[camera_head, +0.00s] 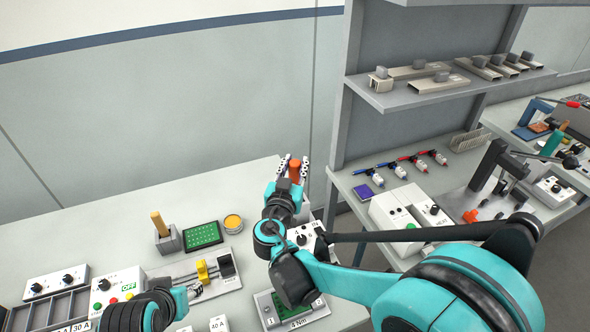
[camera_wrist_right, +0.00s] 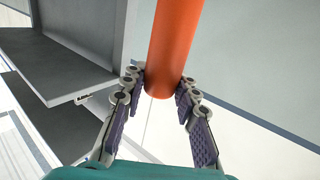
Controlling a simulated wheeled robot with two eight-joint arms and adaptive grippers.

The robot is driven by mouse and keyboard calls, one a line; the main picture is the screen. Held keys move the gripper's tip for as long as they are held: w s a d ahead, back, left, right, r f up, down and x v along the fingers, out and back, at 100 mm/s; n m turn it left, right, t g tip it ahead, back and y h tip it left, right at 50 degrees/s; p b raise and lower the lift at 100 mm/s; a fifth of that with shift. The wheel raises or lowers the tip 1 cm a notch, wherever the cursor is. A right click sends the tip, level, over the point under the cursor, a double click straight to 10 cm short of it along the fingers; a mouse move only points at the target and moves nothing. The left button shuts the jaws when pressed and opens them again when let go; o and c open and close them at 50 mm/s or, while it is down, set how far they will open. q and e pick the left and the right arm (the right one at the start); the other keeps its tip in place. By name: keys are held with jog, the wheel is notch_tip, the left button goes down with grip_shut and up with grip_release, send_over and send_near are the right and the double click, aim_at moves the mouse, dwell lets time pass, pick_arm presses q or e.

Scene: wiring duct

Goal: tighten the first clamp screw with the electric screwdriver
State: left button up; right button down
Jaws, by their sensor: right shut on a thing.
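My right gripper (camera_head: 295,172) is shut on an orange cylindrical handle (camera_head: 295,168), which looks like the electric screwdriver. The handle also shows in the right wrist view (camera_wrist_right: 174,45), between the fingers of the gripper (camera_wrist_right: 160,97). It is held above the far right part of the table, and its tip cannot be made out. A fixture with rails and a yellow piece (camera_head: 203,271) lies at the front middle, with a dark block (camera_head: 226,264) at its right end. My left gripper (camera_head: 194,291) is low at this fixture, mostly hidden by its own arm. I cannot single out the clamp screw.
A green board (camera_head: 203,235), a yellow-topped round tin (camera_head: 233,222) and a holder with a wooden handle (camera_head: 160,226) stand left of my right arm. A control box (camera_head: 118,289) and divided tray (camera_head: 55,310) are at the left. A shelf rack (camera_head: 345,100) rises at the right.

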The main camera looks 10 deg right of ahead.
notch_tip(320, 180, up, 16)
jog(key=p, duration=0.6)
notch_tip(320, 180, up, 12)
jog(key=p, duration=0.9)
jog(key=shift+f+p, duration=0.25)
jog(key=shift+p, duration=0.1)
jog(key=shift+f, duration=0.15)
